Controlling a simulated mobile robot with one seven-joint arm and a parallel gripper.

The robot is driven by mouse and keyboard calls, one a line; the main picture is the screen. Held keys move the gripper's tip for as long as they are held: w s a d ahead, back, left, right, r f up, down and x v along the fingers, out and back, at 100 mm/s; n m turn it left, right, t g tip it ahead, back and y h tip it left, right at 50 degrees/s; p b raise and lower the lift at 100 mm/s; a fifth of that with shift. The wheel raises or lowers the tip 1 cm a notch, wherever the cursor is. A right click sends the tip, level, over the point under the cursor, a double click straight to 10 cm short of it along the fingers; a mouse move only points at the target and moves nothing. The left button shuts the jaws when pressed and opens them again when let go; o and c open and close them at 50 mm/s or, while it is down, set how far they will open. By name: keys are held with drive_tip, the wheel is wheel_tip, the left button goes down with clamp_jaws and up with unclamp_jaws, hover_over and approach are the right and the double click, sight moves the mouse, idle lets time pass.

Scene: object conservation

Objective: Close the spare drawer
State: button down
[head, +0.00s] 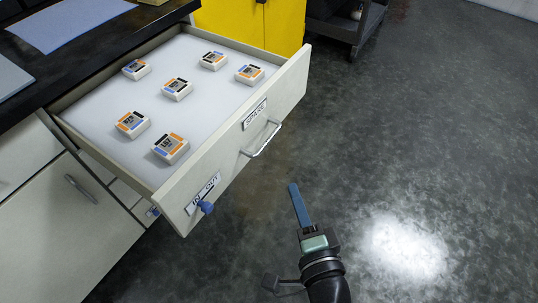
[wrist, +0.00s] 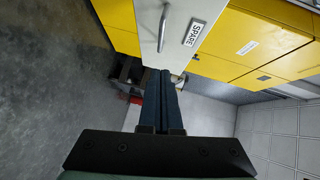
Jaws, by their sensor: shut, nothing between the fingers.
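The spare drawer (head: 235,140) stands pulled open from the black-topped bench in the head view. Its cream front bears a "SPARE" label (head: 255,113), a metal bar handle (head: 262,140), an "IN OUT" label and a blue knob (head: 205,207). Several small white boxes with orange, blue and black labels lie on its white floor. My gripper (head: 293,187) is shut and empty, in front of the drawer front and apart from it. In the wrist view the closed blue fingers (wrist: 166,75) point up near the drawer front, with the handle (wrist: 166,27) and label (wrist: 194,33) beyond.
The dark countertop (head: 60,70) holds a blue sheet (head: 70,22). A yellow cabinet (head: 250,22) stands behind the drawer, with a dark cart (head: 345,22) farther back. The grey floor (head: 430,140) to the right is clear.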

approach(265, 147)
drive_tip(key=w+d, duration=0.2)
drive_tip(key=w, duration=0.2)
drive_tip(key=shift+w+a+f, duration=0.2)
drive_tip(key=shift+w+a, duration=0.2)
drive_tip(key=shift+a, duration=0.35)
drive_tip(key=shift+w+a+f, duration=0.2)
drive_tip(key=shift+w+a, duration=0.2)
drive_tip(key=shift+a, duration=0.35)
